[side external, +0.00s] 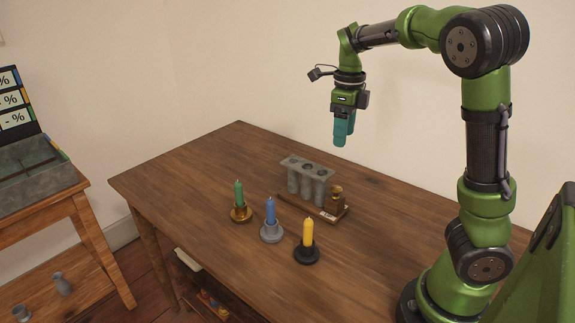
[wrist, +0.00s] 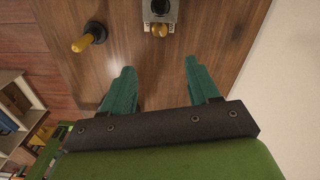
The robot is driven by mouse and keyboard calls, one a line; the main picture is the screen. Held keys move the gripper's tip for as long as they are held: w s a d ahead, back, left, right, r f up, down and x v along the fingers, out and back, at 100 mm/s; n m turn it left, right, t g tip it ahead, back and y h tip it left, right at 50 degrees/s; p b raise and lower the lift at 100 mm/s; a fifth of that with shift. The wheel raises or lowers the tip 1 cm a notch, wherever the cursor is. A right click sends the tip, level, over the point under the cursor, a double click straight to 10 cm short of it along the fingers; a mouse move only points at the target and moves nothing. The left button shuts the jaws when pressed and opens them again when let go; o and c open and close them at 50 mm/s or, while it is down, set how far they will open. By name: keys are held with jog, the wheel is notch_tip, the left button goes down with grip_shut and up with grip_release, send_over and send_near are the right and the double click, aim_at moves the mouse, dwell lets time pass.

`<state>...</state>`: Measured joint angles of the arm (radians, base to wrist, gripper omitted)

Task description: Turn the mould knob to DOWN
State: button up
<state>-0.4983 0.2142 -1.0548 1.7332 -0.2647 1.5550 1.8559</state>
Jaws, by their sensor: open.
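A grey candle mould (side external: 307,180) with several upright tubes stands on a wooden base on the table. A brass-coloured knob (side external: 336,196) sits at the right end of that base, with a small white label beside it. Which setting the knob is at cannot be read. In the wrist view the knob (wrist: 159,30) shows near the top edge, in front of the grey mould end (wrist: 160,9). My gripper (side external: 340,141) hangs above the table with teal fingers pointing down, well above the mould. In the wrist view my gripper (wrist: 160,66) is open and empty, its fingers apart.
Green (side external: 239,194), blue (side external: 270,212) and yellow (side external: 308,232) candles stand in holders in front of the mould. The yellow one's dark holder (wrist: 96,30) shows in the wrist view. The table (side external: 400,205) is clear right of the mould. A wall stands behind.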

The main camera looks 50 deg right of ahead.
aim_at(339, 187)
jog(key=shift+r, duration=1)
jog(key=shift+s+f, duration=0.1)
jog(key=s+d+f+n+t+y, duration=0.6)
jog(key=s+d+f+t+y, duration=0.4)
jog(key=s+d, duration=0.25)
jog(key=shift+h, duration=0.4)
jog(key=x, duration=1.1)
jog(key=f+x, duration=0.1)
jog(key=x, duration=0.5)
jog(key=shift+s+a+f, duration=0.1)
jog(key=shift+s+f, duration=0.1)
